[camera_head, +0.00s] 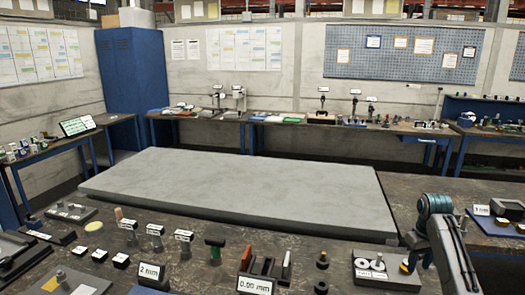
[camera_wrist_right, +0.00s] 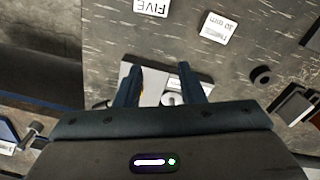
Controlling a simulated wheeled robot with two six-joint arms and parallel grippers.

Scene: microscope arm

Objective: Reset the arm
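My right gripper (camera_head: 416,256) is low over the front bench at the right in the head view, beside a grey plate (camera_head: 398,283) carrying white rings (camera_head: 366,266). In the right wrist view the two fingers of this gripper (camera_wrist_right: 160,75) stand apart with nothing held. The plate shows beyond and between them, with a white ring (camera_wrist_right: 171,99) near the right finger. Whether they touch the plate cannot be told. My left gripper is out of view. I cannot make out with certainty which thing is the arm that the task names.
A large bare grey slab (camera_head: 230,190) lies beyond. Small stands (camera_head: 238,98) line the back bench. A blue cabinet (camera_head: 133,75) stands left.

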